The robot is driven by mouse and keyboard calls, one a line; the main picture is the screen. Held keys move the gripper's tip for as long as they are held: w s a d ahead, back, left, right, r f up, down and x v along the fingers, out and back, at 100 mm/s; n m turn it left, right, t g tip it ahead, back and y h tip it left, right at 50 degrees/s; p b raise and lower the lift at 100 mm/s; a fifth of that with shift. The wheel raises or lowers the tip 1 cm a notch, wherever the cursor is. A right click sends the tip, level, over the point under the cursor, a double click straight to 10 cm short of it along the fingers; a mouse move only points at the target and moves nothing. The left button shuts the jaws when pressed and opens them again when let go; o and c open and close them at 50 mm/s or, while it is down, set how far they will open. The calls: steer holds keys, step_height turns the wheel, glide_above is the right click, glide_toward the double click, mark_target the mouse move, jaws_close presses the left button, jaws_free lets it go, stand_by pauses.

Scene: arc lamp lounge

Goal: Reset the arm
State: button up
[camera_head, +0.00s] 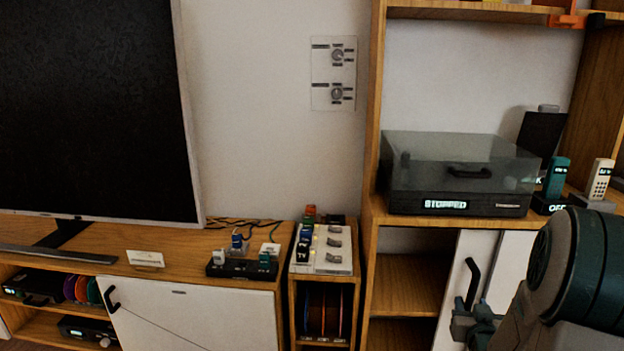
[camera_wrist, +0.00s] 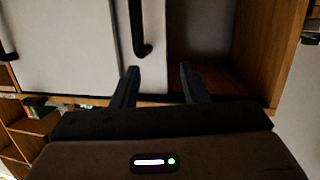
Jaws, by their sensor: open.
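My gripper (camera_wrist: 158,72) is open and empty in the wrist view, its two dark fingers apart. It also shows in the head view (camera_head: 474,322) at the lower right, in front of the right-hand cabinet's white sliding door (camera_head: 448,300). The door's black handle (camera_head: 472,283) is just above the gripper in the head view. In the wrist view the handle (camera_wrist: 137,28) lies beyond the left fingertip, and nothing shows held between the fingers. My arm hides part of the cabinet's right side.
A glass-lidded turntable (camera_head: 455,190) reading "STOPPED" stands on the cabinet. An open compartment (camera_head: 405,285) is left of the door. A narrow rack with a switch panel (camera_head: 330,250) and a low TV cabinet (camera_head: 200,318) are further left. Phones (camera_head: 600,180) stand right of the turntable.

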steer(key=s+a+r+n+g+y+p, duration=0.1)
steer(key=s+a+r+g+p, duration=0.2)
steer(key=a+r+p, duration=0.5)
steer(key=s+a+r+g+y+p, duration=0.1)
steer(key=s+a+r+g+p, duration=0.15)
steer(key=r+p, duration=0.65)
steer(key=s+a+r+g+y+p, duration=0.1)
steer(key=s+a+r+g+p, duration=0.2)
steer(key=s+a+r+p, duration=0.3)
steer(key=s+a+r+n+g+y+p, duration=0.1)
steer(key=s+a+r+g+p, duration=0.3)
steer(key=s+r, duration=0.6)
step_height(320, 180, up, 3)
steer(key=shift+a+f+n+y+p, duration=0.15)
steer(key=shift+a+n+y+p, duration=0.15)
steer(key=shift+a+p, duration=0.65)
